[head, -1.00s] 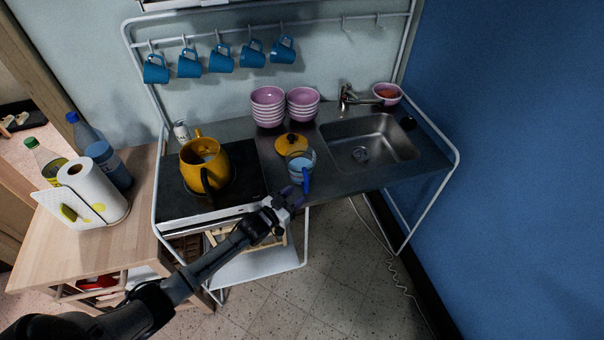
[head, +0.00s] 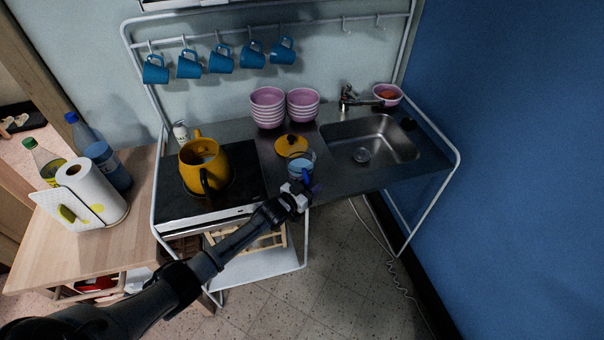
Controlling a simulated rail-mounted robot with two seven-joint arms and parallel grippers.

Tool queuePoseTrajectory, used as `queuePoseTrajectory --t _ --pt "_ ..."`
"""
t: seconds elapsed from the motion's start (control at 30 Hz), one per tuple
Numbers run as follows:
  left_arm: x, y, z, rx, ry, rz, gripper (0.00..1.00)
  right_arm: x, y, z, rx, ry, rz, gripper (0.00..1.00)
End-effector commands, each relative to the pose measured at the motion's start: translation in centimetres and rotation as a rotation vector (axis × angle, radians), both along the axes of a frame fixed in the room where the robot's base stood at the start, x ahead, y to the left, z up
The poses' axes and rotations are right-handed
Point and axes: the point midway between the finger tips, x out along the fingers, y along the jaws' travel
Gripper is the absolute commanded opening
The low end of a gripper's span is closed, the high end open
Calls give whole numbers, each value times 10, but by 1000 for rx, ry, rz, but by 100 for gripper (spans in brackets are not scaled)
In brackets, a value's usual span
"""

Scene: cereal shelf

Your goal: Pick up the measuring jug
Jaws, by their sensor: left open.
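The measuring jug (head: 299,165) is a clear cup with a blue lower part and a blue handle (head: 307,177) facing the front. It stands near the front edge of the metal counter, just in front of a yellow lid. My left gripper (head: 304,188) is open at the jug's handle, at the counter's front edge. The handle's lower part is partly hidden by the gripper, and I cannot tell whether the fingers are around it or touching it. My right gripper is not in view.
The yellow lid (head: 291,143) lies behind the jug, with stacked pink bowls (head: 268,108) farther back. A yellow pot (head: 203,165) stands on the black hob to the left. The sink (head: 370,140) is to the right. Blue mugs (head: 221,60) hang above.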

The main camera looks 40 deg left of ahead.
Motion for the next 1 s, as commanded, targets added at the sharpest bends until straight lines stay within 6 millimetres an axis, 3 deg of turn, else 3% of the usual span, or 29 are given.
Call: queuePoseTrajectory --t 0.13,0.6,1.0 --pt "0 0 0 0 0 0 46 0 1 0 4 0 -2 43" --pt "0 0 0 0 0 0 1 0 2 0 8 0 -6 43" --pt "0 0 2 1 -3 0 0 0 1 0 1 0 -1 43"
